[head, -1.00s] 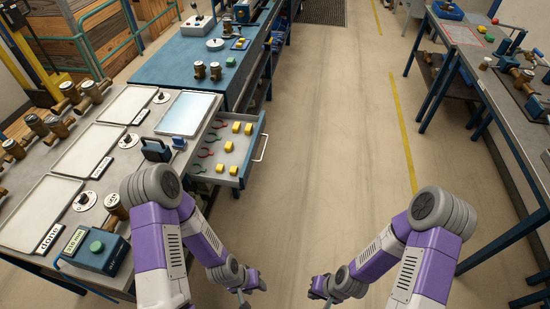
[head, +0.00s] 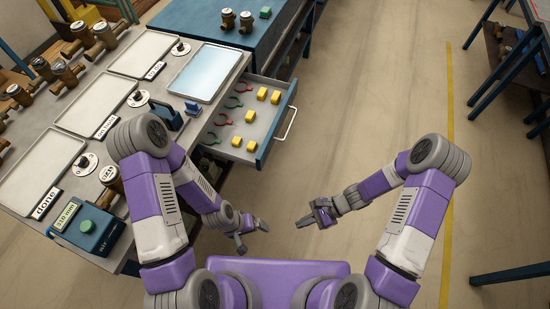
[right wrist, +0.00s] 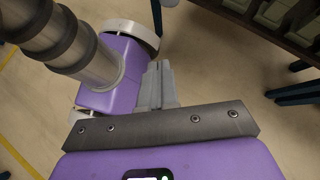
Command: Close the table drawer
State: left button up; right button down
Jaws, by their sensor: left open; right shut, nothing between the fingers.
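The table drawer (head: 262,148) is pulled out from the right side of the left table, in the head view. It holds several yellow blocks (head: 262,94) and red and green ring-shaped pieces (head: 220,120). Its pale handle (head: 288,123) is on the outer front. My left gripper (head: 252,232) is open and empty, below the drawer in the picture and apart from it. My right gripper (head: 314,219) is shut and empty over the floor, to the right of the left one and apart from the handle. The right wrist view shows its fingers (right wrist: 158,85) together.
The table carries trays (head: 40,180), brass meters (head: 62,72) and a blue device (head: 86,228) near its front edge. A blue-topped bench (head: 200,18) stands behind it. Open floor (head: 380,100) lies right of the drawer. Another bench (head: 515,60) stands at far right.

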jog(key=w+r+m+t+y+b, duration=0.2)
jog(key=w+r+m+t+y, duration=0.15)
jog(key=w, duration=0.45)
jog(key=m+t+y, duration=0.4)
jog(key=m+t, duration=0.1)
send_near(268, 153)
jog(key=x, duration=0.2)
jog(key=b+x, duration=0.1)
jog(key=x, duration=0.1)
jog(key=b+x, duration=0.1)
jog(key=x, duration=0.1)
jog(key=shift+s+a+r, duration=0.2)
jog(key=shift+s+r, duration=0.05)
jog(key=shift+r, duration=0.15)
jog(key=shift+w+a, duration=0.15)
jog(key=shift+a, duration=0.15)
